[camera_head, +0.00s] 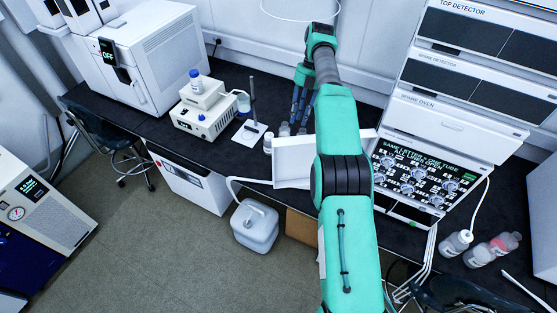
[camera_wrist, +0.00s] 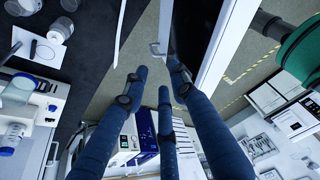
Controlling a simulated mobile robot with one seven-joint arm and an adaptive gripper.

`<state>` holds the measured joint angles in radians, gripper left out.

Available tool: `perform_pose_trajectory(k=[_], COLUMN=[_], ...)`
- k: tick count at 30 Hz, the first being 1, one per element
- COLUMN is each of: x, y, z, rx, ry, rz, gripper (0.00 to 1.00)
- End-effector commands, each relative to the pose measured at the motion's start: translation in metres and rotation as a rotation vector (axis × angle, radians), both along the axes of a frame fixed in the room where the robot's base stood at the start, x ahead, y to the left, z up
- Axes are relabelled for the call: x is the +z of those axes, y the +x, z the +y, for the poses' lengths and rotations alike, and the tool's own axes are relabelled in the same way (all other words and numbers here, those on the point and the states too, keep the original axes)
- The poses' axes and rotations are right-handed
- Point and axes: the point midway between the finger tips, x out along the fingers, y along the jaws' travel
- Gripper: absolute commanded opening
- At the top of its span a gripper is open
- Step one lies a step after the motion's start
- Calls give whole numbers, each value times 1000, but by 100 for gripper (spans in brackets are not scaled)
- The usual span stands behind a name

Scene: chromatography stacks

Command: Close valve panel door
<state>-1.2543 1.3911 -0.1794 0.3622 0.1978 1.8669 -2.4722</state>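The valve panel (camera_head: 420,185), a dark face with round knobs and green lettering, is at the right of the head view. Its white door (camera_head: 293,158) stands swung open to the left, partly hidden by my arm. My gripper (camera_head: 298,118) points down above the bench, behind the door in the head view. In the wrist view my gripper (camera_wrist: 157,68) has its blue fingers apart with nothing held between them. A white-edged panel (camera_wrist: 228,48), seemingly the door, is just beyond the fingertips, with a small handle (camera_wrist: 155,48). Contact cannot be told.
Small bottles (camera_head: 268,142) stand on the bench beside the door. A stand (camera_head: 253,108) and a white instrument (camera_head: 205,108) are further left. A white jug (camera_head: 254,226) is on the floor. Capped bottles (camera_head: 480,254) stand at the right of the bench.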

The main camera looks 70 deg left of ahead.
Motion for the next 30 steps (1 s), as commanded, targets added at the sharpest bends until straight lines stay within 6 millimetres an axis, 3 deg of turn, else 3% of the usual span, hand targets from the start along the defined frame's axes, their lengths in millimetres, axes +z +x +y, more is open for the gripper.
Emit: perform_pose_trajectory(k=[1,6,12,30], x=[-16,-54,-77,-83], y=[-10,-34,-50,-52], z=[4,10,12,12], rx=[33,125,184,193], ry=[-2,1,4,3], rz=[9,33,48,50], gripper=[26,26,26,26])
